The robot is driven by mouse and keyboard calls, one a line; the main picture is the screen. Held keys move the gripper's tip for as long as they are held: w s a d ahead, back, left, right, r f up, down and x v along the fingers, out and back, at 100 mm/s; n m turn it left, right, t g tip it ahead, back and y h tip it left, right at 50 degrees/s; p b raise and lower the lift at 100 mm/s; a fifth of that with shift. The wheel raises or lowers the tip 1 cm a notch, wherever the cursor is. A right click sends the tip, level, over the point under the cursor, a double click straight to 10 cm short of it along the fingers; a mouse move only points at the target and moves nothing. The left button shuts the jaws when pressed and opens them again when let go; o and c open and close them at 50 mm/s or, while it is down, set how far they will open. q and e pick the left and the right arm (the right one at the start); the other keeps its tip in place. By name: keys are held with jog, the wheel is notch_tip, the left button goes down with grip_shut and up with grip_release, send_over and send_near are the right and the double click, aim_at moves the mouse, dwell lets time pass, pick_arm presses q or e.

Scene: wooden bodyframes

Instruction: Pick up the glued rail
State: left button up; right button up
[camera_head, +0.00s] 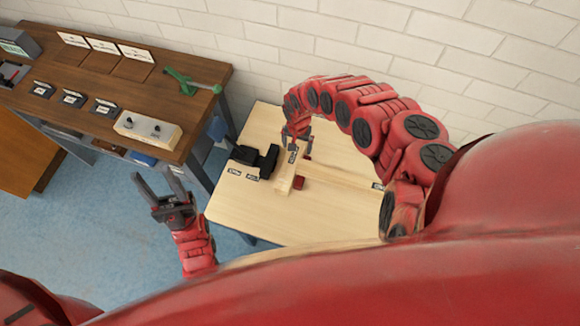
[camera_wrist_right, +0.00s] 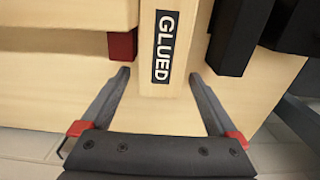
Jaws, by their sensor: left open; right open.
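The glued rail (camera_wrist_right: 180,45) is a pale wooden bar with a black "GLUED" label; in the right wrist view its near end lies between my right gripper's fingers (camera_wrist_right: 160,76). The fingers are spread, with a gap on both sides of the rail. In the head view the rail (camera_head: 284,181) lies on the light wooden table, and my right gripper (camera_head: 298,142) is at its far end, partly hiding it. My left gripper (camera_head: 155,173) is open and empty, left of the table over the blue floor.
Black blocks (camera_head: 252,160) stand left of the rail, and red blocks (camera_head: 298,183) sit beside it. Another long wooden bar (camera_head: 345,178) runs right from the rail. A dark workbench (camera_head: 205,82) stands at left with a green tool (camera_head: 190,82). The front of the table is clear.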

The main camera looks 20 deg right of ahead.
jog(key=shift+c, duration=0.2)
grip_shut()
dwell(0.3)
